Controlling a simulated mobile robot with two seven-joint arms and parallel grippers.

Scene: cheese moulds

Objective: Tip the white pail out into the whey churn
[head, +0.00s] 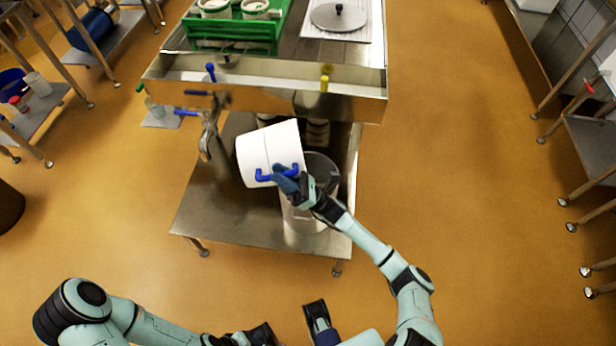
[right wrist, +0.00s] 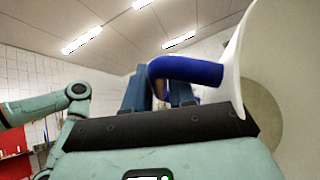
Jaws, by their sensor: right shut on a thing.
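The white pail (head: 262,148) is tilted well over in the head view, with its right end beside and above the whey churn. The metal whey churn (head: 305,222) stands on the low shelf, partly hidden by the pail and my right arm. My right gripper (head: 287,176) is shut on the pail's blue handle (head: 263,176). In the right wrist view the blue handle (right wrist: 188,69) sits at the fingers, and the pail (right wrist: 236,80) fills the right side. No flow from the pail can be made out.
A steel bench (head: 290,70) stands behind, with a green crate (head: 232,47) and a round metal lid (head: 339,17) on it. The steel lower shelf (head: 225,215) has bare room at left.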

